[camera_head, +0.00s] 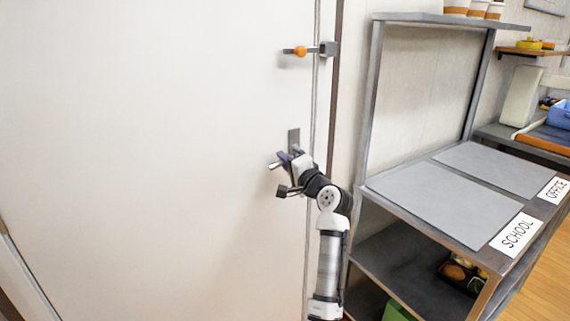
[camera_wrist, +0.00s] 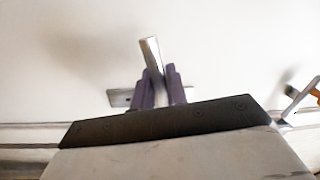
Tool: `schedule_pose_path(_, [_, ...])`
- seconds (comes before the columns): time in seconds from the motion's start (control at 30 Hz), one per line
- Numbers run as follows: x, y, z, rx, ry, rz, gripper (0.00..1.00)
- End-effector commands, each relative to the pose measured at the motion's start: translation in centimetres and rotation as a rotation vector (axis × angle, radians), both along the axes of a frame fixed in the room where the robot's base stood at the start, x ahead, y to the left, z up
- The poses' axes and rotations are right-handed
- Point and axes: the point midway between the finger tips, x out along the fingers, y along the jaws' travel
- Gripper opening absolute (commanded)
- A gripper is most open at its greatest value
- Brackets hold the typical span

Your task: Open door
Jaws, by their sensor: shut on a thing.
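The white door (camera_head: 150,150) fills the left of the head view and looks closed. Its handle has a grey metal plate (camera_head: 293,139) near the right edge, and its lever is partly hidden by my gripper (camera_head: 283,162). In the wrist view the silver lever (camera_wrist: 150,52) passes between the purple fingers of my gripper (camera_wrist: 161,84), which is shut on it. A latch with an orange knob (camera_head: 300,51) sits higher on the door's edge. It also shows at the right of the wrist view (camera_wrist: 298,97).
A grey shelf unit (camera_head: 405,209) stands close to the right of my arm. It carries grey mats (camera_head: 445,207) and labels reading SCHOOL (camera_head: 518,231) and OFFICE (camera_head: 554,190). Food trays (camera_head: 463,273) sit on its lower level. Wooden floor (camera_head: 540,285) shows at the far right.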

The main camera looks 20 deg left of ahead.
Motion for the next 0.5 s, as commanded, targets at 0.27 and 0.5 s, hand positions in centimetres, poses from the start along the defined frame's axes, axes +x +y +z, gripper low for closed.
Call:
schedule_pose_path(0.27, [0.2,-0.2,-1.9,-0.124,-0.163,-0.002,0.00])
schedule_pose_path(0.5, [0.5,-0.4,-2.9,-0.235,-0.305,-0.002,0.00])
